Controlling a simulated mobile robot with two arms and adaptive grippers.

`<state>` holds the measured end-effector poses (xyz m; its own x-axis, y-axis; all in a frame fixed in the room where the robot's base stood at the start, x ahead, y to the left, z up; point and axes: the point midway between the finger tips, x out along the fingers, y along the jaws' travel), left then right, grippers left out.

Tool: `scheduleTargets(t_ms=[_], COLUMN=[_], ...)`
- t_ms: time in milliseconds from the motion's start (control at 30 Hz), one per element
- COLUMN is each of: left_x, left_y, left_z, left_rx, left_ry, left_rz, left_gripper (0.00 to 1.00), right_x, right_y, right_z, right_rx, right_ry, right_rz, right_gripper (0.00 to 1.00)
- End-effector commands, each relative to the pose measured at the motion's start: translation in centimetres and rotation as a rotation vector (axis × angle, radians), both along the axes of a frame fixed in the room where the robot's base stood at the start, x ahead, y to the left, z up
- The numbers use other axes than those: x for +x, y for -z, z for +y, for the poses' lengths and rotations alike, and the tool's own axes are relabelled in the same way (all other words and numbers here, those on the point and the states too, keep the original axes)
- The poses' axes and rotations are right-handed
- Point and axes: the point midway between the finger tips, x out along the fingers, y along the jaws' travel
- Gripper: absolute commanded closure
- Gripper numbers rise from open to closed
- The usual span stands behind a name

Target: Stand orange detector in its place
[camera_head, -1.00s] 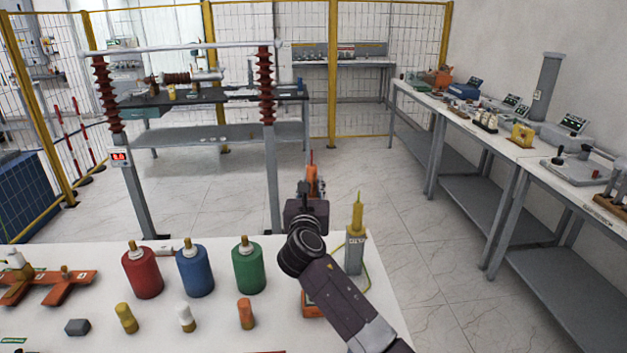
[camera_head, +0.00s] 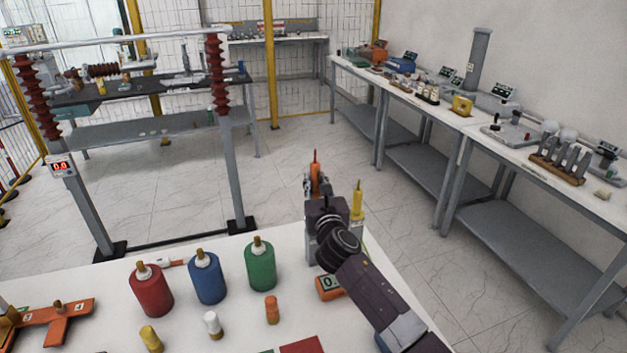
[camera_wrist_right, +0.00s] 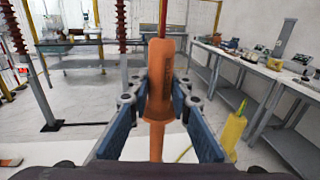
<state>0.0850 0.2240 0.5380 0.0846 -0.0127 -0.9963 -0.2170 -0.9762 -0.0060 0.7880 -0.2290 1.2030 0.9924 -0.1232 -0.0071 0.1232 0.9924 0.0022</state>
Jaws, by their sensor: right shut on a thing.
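The orange detector (camera_head: 316,179) is upright with a thin red tip in the head view. My right gripper (camera_head: 318,192) is shut on it, above the far right part of the near white table. In the right wrist view the detector (camera_wrist_right: 160,85) stands between the blue pads of my right gripper (camera_wrist_right: 158,112). A yellow detector (camera_head: 357,200) stands upright just right of the gripper, and it also shows in the right wrist view (camera_wrist_right: 234,130). The grey holder below it is mostly hidden by my arm. My left gripper is not in view.
Red (camera_head: 152,291), blue (camera_head: 207,278) and green (camera_head: 260,264) cylinders stand on the near table left of my arm. An orange box with a display (camera_head: 328,287) sits beside the arm. A long bench (camera_head: 425,117) lines the right wall, with open floor between.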

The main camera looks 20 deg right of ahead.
Motion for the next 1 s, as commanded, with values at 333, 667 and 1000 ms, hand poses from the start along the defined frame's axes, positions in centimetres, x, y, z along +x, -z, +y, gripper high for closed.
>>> scheduleTargets(t_ms=[333,667,1000], left_x=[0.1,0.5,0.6], left_y=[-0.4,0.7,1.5], left_z=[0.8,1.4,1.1], left_rx=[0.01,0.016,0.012], left_ry=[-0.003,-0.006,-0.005], left_rz=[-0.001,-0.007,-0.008], left_gripper=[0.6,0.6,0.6], right_x=[0.0,0.0,0.0], right_y=[0.0,1.3,2.5], right_z=[0.0,0.1,0.1], right_rx=[-0.002,0.0,-0.001], right_ry=[0.0,0.0,0.0], right_rz=[-0.001,-0.001,-0.002], right_gripper=[1.0,1.0,1.0])
